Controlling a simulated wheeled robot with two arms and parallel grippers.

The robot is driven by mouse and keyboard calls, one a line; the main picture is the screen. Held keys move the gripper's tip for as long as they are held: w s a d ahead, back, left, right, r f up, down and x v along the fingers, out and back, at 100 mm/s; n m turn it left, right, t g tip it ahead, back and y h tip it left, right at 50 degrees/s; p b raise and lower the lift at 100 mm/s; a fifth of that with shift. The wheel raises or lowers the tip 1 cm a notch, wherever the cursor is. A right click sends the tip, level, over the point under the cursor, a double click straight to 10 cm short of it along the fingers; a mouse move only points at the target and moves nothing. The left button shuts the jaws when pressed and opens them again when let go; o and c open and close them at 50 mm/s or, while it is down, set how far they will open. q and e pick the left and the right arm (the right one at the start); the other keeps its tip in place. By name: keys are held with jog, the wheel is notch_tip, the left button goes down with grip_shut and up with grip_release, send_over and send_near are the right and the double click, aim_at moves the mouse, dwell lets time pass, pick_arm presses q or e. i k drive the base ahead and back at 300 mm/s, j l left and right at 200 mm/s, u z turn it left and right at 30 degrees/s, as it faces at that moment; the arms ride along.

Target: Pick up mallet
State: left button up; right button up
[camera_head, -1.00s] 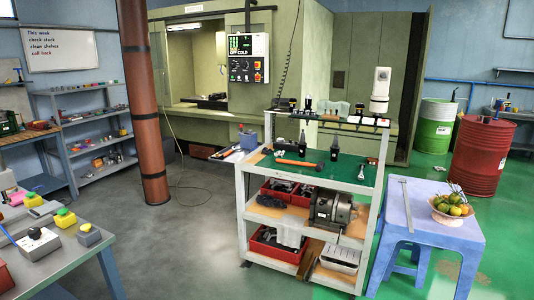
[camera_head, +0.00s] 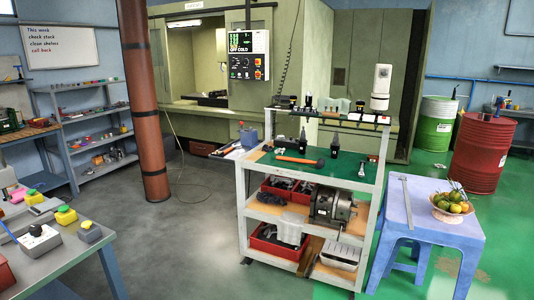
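The mallet (camera_head: 299,160) lies flat on the green top mat of the tooling cart (camera_head: 312,173). Its orange handle points left and its dark head is at the right end, near the mat's middle. Nothing covers it. Two dark upright tool holders stand just behind it, one at centre and one to the right. Neither of my grippers shows in the head view.
Red bins (camera_head: 277,243) and a grey motor-like machine (camera_head: 332,208) fill the lower shelves. A blue table (camera_head: 427,229) with a fruit bowl (camera_head: 452,209) stands right. Open grey floor lies left of the cart.

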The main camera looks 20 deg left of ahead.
aim_at(319, 165)
jog(key=i+j+u, duration=0.1)
jog(key=i+j, duration=0.3)
jog(key=i, duration=0.15)
jog(key=i+j+u, duration=0.1)
jog(key=i+j, duration=0.25)
jog(key=i, duration=0.2)
jog(key=i+j+u, duration=0.15)
jog(key=i+j, duration=0.15)
jog(key=i, duration=0.25)
jog(key=i+j+u, duration=0.1)
jog(key=i, duration=0.45)
jog(key=i+j+u, duration=0.1)
jog(key=i+j, duration=0.2)
jog(key=i, duration=0.3)
jog(key=i+j+u, duration=0.1)
jog(key=i, duration=0.45)
